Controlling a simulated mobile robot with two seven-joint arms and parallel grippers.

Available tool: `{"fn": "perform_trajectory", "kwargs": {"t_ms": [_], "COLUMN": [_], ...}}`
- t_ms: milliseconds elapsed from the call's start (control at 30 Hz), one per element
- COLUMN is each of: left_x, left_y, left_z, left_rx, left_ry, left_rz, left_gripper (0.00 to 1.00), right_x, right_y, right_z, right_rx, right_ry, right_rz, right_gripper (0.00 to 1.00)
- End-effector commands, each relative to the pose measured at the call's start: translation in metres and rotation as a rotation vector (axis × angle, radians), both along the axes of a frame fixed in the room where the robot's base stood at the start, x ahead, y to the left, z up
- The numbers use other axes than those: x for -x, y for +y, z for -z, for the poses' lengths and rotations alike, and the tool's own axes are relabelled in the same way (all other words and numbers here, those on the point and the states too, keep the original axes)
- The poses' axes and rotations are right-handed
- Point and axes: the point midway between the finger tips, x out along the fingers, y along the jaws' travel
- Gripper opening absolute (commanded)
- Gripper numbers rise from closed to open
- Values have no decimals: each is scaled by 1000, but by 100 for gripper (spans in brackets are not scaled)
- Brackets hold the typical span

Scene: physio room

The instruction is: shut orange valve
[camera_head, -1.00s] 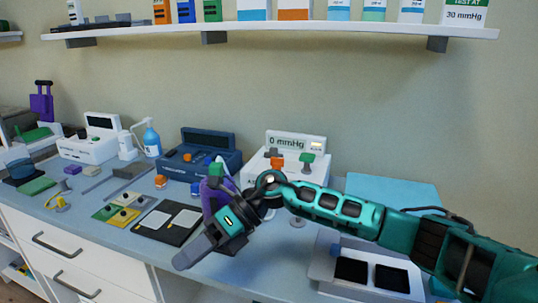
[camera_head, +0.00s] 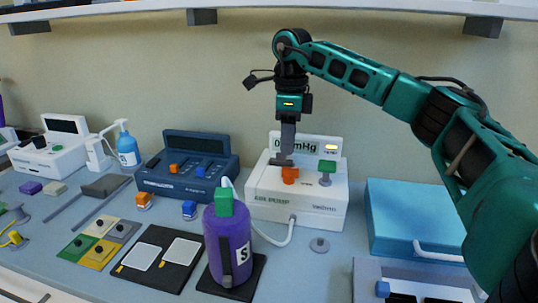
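The orange valve (camera_head: 290,175) stands on top of the white pressure device (camera_head: 297,213), left of a green valve (camera_head: 327,167). My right gripper (camera_head: 284,158) points straight down over the device, with its fingertips just above and slightly left of the orange valve. The fingers hide part of the valve and of the display behind. They are seen edge-on, so I cannot tell their opening or whether they touch the valve. My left gripper is not in view.
A purple cuff bottle (camera_head: 228,243) with a green cap stands in front, joined to the device by a pale tube (camera_head: 280,240). A dark blue device (camera_head: 188,168) is to the left and a light blue box (camera_head: 415,218) to the right. A shelf (camera_head: 300,6) runs above.

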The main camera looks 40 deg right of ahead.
Motion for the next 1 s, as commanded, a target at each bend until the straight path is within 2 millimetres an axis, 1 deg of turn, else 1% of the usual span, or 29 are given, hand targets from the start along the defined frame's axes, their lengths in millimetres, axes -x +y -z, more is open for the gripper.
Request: {"fn": "perform_trajectory", "kwargs": {"t_ms": [67,167,400,500,600,733,967,1000], "left_x": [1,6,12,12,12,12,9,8], "left_y": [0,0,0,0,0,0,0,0], "left_z": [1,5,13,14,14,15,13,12], "left_rx": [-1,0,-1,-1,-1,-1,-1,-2], "left_ry": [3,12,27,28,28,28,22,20], "left_rz": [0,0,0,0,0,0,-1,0], "left_gripper": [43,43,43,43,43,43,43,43], "right_x": [2,3,3,3,3,3,3,3], "right_y": [-6,-8,-7,-7,-7,-6,-6,-6], "right_z": [-3,4,42,56,65,71,71,71], "right_rx": [14,19,18,16,16,16,16,16], "right_ry": [2,5,7,5,4,3,3,3], "right_rz": [10,12,10,11,10,10,10,10], "right_gripper": [36,36,36,36,36,36,36,33]}}
